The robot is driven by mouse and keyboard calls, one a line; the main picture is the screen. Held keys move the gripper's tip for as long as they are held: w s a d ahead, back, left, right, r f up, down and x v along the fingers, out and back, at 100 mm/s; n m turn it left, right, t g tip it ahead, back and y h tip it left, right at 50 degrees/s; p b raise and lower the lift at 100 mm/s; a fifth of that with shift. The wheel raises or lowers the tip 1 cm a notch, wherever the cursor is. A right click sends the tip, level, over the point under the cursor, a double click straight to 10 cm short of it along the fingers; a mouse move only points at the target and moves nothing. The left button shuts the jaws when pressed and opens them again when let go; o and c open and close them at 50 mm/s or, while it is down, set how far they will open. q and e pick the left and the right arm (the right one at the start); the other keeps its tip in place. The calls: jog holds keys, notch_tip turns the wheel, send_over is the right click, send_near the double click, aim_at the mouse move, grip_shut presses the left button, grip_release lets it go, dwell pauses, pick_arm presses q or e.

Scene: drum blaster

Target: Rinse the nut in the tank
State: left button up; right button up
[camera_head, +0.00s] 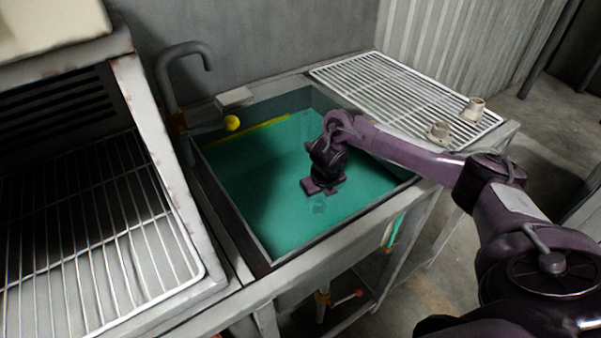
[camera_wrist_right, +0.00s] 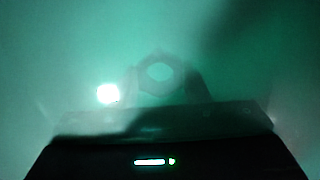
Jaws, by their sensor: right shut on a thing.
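The tank (camera_head: 238,205) is a metal sink filled with green liquid, in the middle of the head view. My right gripper (camera_head: 321,200) reaches down into the tank, with its fingers below the liquid surface. It is shut on the nut (camera_head: 320,208), which shows faintly through the liquid. In the right wrist view, the nut (camera_wrist_right: 140,78) is a blurred ring with a hole, held between the fingertips in murky green. My left gripper is not in view.
A wire rack (camera_head: 390,95) lies right of the tank, with two metal parts (camera_head: 473,109) (camera_head: 438,131) on it. A faucet (camera_head: 180,75) and a yellow ball (camera_head: 232,123) are at the tank's back left. A cabinet with a wire shelf (camera_head: 90,240) stands at left.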

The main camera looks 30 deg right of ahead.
jog(key=shift+f, duration=0.1)
dwell(0.4)
jog(key=shift+f+b, duration=0.6)
jog(key=shift+f, duration=0.05)
jog(key=shift+d+f, duration=0.1)
jog(key=shift+s+f, duration=0.1)
jog(key=shift+w+a+r+p, duration=0.2)
jog(key=shift+r+p, duration=0.35)
jog(key=shift+r, duration=0.25)
jog(key=shift+s+d+r, duration=0.1)
jog(key=shift+r, duration=0.15)
